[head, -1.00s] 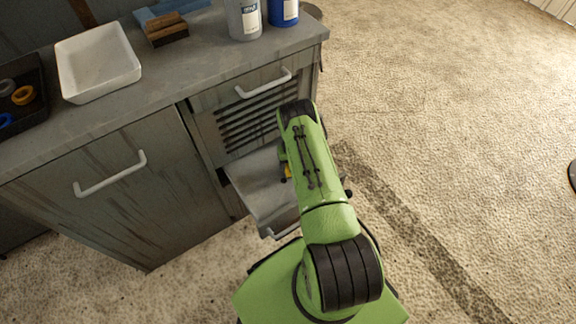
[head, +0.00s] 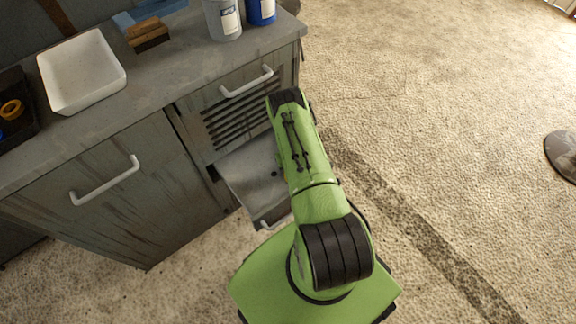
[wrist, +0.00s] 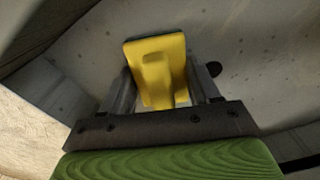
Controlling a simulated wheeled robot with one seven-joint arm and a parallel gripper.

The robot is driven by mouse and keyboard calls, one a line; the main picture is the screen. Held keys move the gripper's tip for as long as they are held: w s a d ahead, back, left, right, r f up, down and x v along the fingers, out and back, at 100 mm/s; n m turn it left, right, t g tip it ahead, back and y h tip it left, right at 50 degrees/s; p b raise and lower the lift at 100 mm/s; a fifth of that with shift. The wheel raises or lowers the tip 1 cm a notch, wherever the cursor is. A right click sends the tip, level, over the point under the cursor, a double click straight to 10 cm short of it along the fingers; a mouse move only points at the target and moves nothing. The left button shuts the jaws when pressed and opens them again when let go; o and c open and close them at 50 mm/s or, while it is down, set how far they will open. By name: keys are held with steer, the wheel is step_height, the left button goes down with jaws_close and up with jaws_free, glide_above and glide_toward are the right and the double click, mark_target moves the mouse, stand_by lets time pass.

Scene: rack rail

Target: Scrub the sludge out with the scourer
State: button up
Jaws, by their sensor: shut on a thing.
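My gripper (wrist: 163,88) is shut on a yellow scourer (wrist: 160,65), which sits between its two fingers in the wrist view. Behind it is the grey, speckled inside of the pulled-out lower drawer (head: 243,172). A small dark spot of sludge (wrist: 214,69) shows just right of the fingers; a dark spot (head: 274,173) also shows in the drawer in the head view. My green arm reaches over the drawer's right side and hides much of it and the gripper. I cannot tell whether the scourer touches the drawer surface.
The drawer hangs under a louvred front (head: 238,122) with a white handle (head: 247,82). The worktop (head: 185,75) holds a white basin (head: 82,72), a brush (head: 148,36), a grey bottle (head: 222,20) and a blue one (head: 261,10). Floor on the right is open, except a dark round base (head: 563,155).

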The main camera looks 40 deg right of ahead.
steer(key=shift+r+p, duration=1.85)
steer(key=shift+r, duration=1.2)
steer(key=shift+r+p, duration=0.8)
steer(key=shift+r, duration=0.75)
steer(key=shift+f, duration=0.1)
steer(key=shift+w, duration=0.1)
